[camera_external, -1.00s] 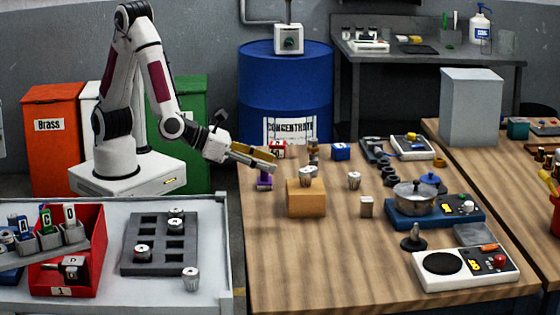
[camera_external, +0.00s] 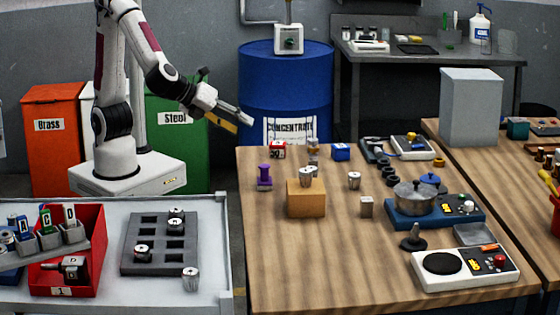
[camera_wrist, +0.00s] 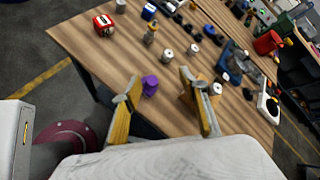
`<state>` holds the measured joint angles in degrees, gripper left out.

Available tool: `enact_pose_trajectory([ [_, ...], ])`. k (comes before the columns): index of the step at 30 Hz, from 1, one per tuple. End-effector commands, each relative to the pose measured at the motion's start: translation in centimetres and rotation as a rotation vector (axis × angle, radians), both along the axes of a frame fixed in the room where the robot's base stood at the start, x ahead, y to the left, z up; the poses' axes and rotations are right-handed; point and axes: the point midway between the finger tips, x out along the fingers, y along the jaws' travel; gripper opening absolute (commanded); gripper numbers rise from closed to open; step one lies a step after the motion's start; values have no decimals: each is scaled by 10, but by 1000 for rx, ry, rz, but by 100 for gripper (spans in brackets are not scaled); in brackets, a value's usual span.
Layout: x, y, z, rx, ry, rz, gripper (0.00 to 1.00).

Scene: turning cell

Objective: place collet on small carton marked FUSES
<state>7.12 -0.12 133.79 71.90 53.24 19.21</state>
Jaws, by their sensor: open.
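Several silver, slotted collet-like parts are in view. One (camera_external: 354,180) stands on the wooden table, another (camera_external: 306,174) is at the top of an orange-brown block (camera_external: 306,198), and others sit at a grey rack (camera_external: 133,262) on the left. A small red-and-white carton (camera_external: 278,149) stands at the table's back left, and also shows in the wrist view (camera_wrist: 103,25); its lettering is too small to read. A small blue box (camera_external: 341,152) stands right of it. My gripper (camera_external: 241,123) is open and empty, above and outside the table's back left corner; its fingers also show in the wrist view (camera_wrist: 160,84).
A purple spool-shaped part (camera_external: 264,177) stands near the table's left edge. A blue scale with a pot (camera_external: 415,195) and a white scale (camera_external: 465,264) occupy the right. A blue drum (camera_external: 285,85) stands behind. The table's front left is clear.

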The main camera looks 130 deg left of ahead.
Motion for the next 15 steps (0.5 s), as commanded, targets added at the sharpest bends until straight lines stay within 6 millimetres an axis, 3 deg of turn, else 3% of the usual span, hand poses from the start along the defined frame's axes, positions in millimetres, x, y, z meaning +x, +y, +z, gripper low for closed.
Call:
enact_pose_trajectory([
  [8,-61,-11,6,-262,-167,258,43],
  [15,-104,-36,6,-503,-303,465,43],
])
